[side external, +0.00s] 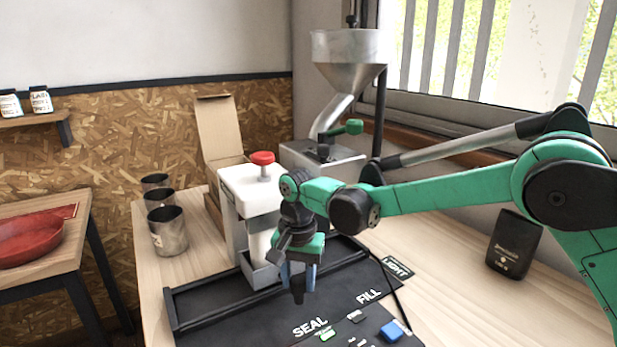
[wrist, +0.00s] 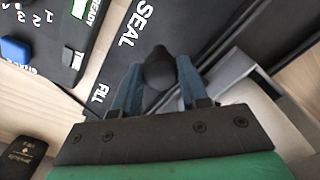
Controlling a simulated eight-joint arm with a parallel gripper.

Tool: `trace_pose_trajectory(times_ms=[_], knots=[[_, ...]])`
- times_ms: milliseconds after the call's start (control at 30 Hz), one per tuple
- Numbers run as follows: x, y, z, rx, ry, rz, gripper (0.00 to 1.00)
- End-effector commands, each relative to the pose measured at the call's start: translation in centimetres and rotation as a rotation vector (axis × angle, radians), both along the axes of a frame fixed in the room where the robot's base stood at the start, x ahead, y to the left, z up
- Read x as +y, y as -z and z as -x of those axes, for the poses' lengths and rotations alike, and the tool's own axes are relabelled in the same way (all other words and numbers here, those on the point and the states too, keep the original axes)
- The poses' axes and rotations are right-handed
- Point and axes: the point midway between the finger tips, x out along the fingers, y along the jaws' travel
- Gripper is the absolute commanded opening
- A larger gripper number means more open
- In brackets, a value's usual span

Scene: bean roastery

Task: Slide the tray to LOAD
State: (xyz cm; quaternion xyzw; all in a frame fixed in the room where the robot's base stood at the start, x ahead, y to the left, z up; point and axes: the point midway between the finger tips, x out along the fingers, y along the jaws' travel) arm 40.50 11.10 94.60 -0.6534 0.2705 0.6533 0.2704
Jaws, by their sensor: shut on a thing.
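The grey tray (side external: 262,274) sits at the black rail on the dark mat, in front of the white press, with a pale upright thing in it. In the wrist view a grey edge, seemingly the tray (wrist: 232,72), shows at the right. My gripper (side external: 298,282) points down just right of the tray. In the wrist view its blue fingers (wrist: 157,88) are shut on a dark rounded knob (wrist: 158,68). I cannot tell how the knob joins the tray. The mat (side external: 240,318) reads SEAL and FILL; no LOAD mark is visible.
The white press (side external: 250,190) with a red knob stands behind the tray. A hopper machine (side external: 345,60) is at the back. Metal cups (side external: 168,230) stand left. A blue button (side external: 391,331) and a black pouch (side external: 514,244) are right. Bare table lies between mat and pouch.

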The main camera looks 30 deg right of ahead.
Motion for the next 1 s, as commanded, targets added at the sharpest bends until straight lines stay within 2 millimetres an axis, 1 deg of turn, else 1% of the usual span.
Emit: trace_pose_trajectory(times_ms=[400,533,667,1000], knots=[[0.0,-0.1,0.0,0.0,0.0,0.0,0.0],[0.6,-0.1,0.0,0.001,-0.002,-0.001,0.0],[2.4,0.0,-0.1,0.001,-0.004,-0.001,0.0],[8.6,0.0,-0.2,-0.003,-0.003,-0.001,0.0]])
